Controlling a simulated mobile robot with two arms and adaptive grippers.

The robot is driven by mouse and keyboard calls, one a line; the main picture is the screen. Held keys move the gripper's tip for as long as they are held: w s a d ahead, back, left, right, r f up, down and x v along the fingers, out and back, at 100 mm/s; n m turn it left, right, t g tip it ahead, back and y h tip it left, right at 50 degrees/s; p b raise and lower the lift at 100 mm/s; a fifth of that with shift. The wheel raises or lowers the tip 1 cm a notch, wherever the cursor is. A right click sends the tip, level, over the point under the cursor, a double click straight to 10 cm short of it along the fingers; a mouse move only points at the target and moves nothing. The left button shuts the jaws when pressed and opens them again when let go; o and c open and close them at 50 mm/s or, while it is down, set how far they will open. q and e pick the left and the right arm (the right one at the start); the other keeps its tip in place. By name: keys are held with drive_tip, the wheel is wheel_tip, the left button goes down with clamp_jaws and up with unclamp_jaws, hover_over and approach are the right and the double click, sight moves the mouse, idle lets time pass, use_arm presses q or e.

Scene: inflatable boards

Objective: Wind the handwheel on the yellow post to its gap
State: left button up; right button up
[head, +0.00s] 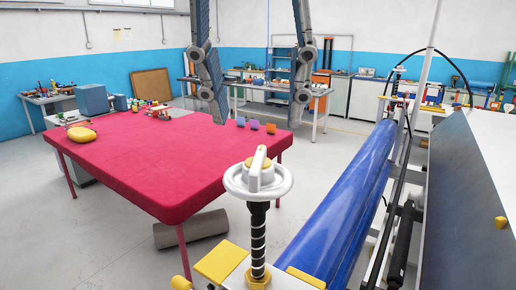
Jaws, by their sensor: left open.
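The white handwheel (234,184) with a yellow hub and a raised pale bar across it sits atop a black threaded post (258,238) with a light spiral. The post stands on a yellow hex nut (257,281) at the bottom of the head view. My left gripper (257,112) hangs from the top edge with its two fingers wide apart, open and empty. It appears above the handwheel in the picture, not touching it. How far apart they are in depth I cannot tell. The gap is not clearly identifiable. My right gripper is not in view.
A long blue roller (345,205) runs away to the right of the post, beside a grey sloped panel (470,180). A red-topped table (150,170) with a yellow item (82,134) stands left. A grey roll (190,229) lies below it. Benches line the back walls.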

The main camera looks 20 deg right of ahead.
sight(259, 157)
use_arm(q)
drive_tip(key=p+x, duration=0.1)
drive_tip(key=x, duration=0.5)
drive_tip(key=shift+w+a+f, duration=0.1)
drive_tip(key=shift+w+f, duration=0.1)
drive_tip(key=shift+w, duration=0.1)
drive_tip(key=shift+w+f, duration=0.15)
drive_tip(key=shift+f, duration=0.5)
drive_tip(key=c, duration=1.1)
drive_tip(key=shift+c, duration=0.2)
drive_tip(key=shift+m, duration=0.3)
drive_tip(key=m+h, duration=0.1)
drive_tip(key=m, duration=0.1)
drive_tip(key=shift+w+m+g, duration=0.1)
drive_tip(key=shift+m+g, duration=0.2)
drive_tip(key=shift+m, duration=0.1)
drive_tip(key=shift+w+r+m+g+h+p, duration=0.15)
drive_tip(key=shift+m+g+h+p, duration=0.25)
drive_tip(key=shift+m, duration=0.9)
drive_tip(key=shift+r+m+g+h+p, duration=0.15)
drive_tip(key=shift+m+g+p, duration=0.3)
drive_tip(key=shift+m, duration=0.85)
